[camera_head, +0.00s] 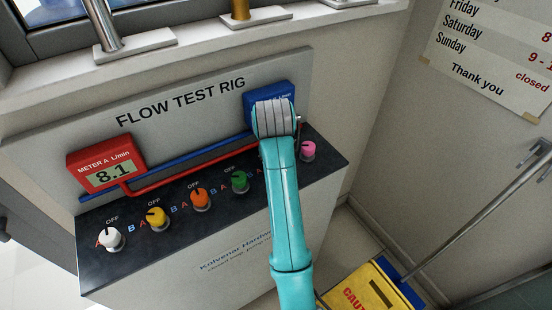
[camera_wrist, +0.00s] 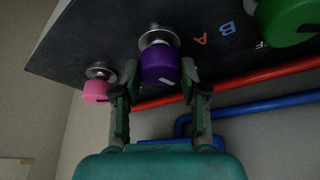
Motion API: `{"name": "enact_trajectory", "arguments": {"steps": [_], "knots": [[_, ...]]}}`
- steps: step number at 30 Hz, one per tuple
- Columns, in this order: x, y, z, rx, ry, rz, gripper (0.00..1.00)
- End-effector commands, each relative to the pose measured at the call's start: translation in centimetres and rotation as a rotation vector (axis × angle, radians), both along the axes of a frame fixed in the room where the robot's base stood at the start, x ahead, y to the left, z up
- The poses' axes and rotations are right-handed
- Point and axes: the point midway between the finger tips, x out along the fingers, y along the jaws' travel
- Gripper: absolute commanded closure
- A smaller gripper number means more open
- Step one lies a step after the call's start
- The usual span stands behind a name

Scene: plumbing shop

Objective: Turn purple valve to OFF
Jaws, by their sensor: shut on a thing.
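The purple valve (camera_wrist: 158,64) is a round knob on a metal stem, with a pale pointer mark low on its face. It shows in the wrist view. In the head view my arm hides it, along with its labels. My gripper (camera_wrist: 160,70) has one finger on each side of the knob and is shut on it. In the head view my fingers are hidden behind my teal arm, which reaches over the panel between the green valve (camera_head: 240,182) and the pink valve (camera_head: 308,151).
White (camera_head: 111,239), yellow (camera_head: 157,218) and orange (camera_head: 199,198) valves line the dark panel, with OFF, A and B labels. Meter A (camera_head: 106,164) reads 8.1. A blue meter (camera_head: 262,92) is partly covered by my arm. Red and blue pipes (camera_head: 190,165) run behind the valves.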

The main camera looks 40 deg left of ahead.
Motion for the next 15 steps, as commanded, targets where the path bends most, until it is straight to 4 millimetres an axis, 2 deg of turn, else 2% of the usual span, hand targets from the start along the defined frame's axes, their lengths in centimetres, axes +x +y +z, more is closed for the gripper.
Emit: {"name": "enact_trajectory", "arguments": {"steps": [6, 15], "knots": [[-0.08, 0.02, -0.08, -0.002, 0.002, -0.124, 0.92], [-0.09, 0.06, -0.1, -0.003, 0.003, -0.202, 0.92]]}}
